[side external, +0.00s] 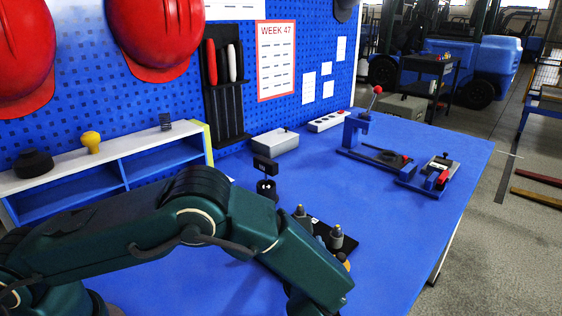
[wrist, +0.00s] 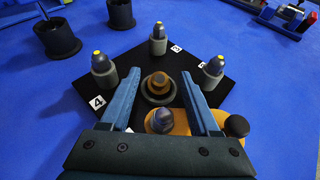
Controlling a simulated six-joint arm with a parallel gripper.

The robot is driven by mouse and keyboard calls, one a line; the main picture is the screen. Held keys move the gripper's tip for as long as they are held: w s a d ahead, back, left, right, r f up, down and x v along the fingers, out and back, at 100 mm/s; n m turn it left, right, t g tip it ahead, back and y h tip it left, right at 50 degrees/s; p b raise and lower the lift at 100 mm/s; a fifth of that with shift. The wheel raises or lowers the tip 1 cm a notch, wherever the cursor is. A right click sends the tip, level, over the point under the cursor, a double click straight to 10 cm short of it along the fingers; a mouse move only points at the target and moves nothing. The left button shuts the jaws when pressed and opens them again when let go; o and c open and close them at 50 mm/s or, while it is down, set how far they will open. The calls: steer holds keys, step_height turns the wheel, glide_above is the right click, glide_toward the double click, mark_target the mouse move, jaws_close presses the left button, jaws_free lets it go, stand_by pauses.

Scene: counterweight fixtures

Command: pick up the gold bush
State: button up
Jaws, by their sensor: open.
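The gold bush (wrist: 157,80) looks like a stepped brownish-gold piece, seated in a dark grey ring near the middle of a black board in the wrist view. My gripper (wrist: 161,77) is open and empty, with one blue finger to each side of the bush in the picture. I cannot tell how high the fingers are above it. In the side external view my arm hides the gripper and the bush. The black board (side external: 350,246) shows there only partly.
Yellow-tipped pegs (wrist: 158,39) in grey cups stand around the bush, beside number labels. An orange piece (wrist: 181,121) with a black knob (wrist: 237,126) lies at the board's near side. Dark cylinders (wrist: 58,38) stand upper left. A clamp fixture (side external: 375,152) stands farther right.

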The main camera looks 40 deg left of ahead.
steer(key=shift+w+a, duration=0.1)
jaws_close()
stand_by(0.3)
